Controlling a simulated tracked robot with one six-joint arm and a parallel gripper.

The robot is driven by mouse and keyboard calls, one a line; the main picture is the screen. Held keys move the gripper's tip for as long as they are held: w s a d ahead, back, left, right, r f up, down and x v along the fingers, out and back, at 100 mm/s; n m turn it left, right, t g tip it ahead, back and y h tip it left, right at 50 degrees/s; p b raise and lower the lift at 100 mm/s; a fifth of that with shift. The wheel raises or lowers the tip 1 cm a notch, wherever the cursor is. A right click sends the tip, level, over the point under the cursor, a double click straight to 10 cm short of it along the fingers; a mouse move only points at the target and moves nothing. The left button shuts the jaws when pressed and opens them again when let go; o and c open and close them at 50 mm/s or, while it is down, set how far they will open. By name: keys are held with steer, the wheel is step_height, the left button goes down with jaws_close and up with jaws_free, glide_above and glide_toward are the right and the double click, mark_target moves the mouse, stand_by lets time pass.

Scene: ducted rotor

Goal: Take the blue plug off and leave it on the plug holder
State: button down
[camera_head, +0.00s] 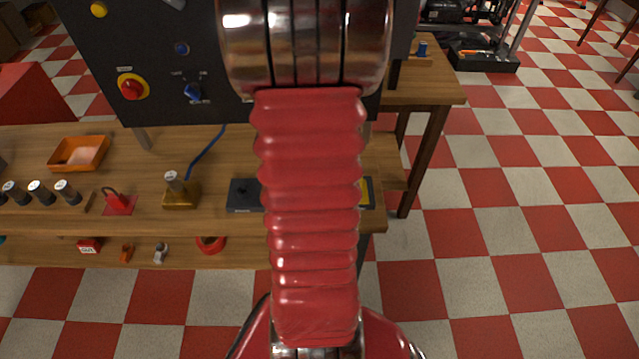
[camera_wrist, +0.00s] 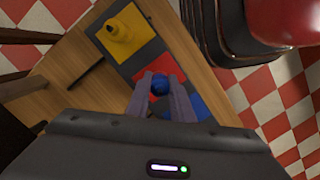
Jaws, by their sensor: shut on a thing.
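My gripper (camera_wrist: 160,92) is shut on the blue plug (camera_wrist: 159,84), whose round blue top shows between the fingertips in the wrist view. The plug is over or near a red square (camera_wrist: 147,76) of a dark board; its lower end is hidden, so I cannot tell whether it touches. A blue square (camera_wrist: 191,108) lies partly behind the right finger. A yellow square (camera_wrist: 133,32) bears a yellow piece (camera_wrist: 119,33). In the head view my arm hides the gripper and plug; the dark board (camera_head: 243,196) shows on both sides of it. I cannot tell surely whether this board is the plug holder.
The wooden bench (camera_head: 150,180) carries an orange tray (camera_head: 79,153), a brass block (camera_head: 181,194) with a cable, and several small parts. A black control panel (camera_head: 150,60) stands behind it. A wooden side table (camera_head: 425,90) bears a small blue item (camera_head: 422,49). Checkered floor is free at right.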

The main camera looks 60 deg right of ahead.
steer(key=shift+r, duration=0.15)
step_height(320, 180, up, 10)
steer(key=shift+f, duration=0.15)
stand_by(0.3)
stand_by(0.6)
steer(key=shift+w+a+f, duration=0.65)
steer(key=shift+w+a, duration=1.6)
steer(key=shift+w, duration=2.15)
steer(key=shift+w+a+f, duration=0.6)
steer(key=shift+w+a, duration=1.65)
steer(key=shift+w, duration=2.1)
steer(key=shift+w+f, duration=0.15)
steer(key=shift+f, duration=2.5)
steer(key=shift+f, duration=1)
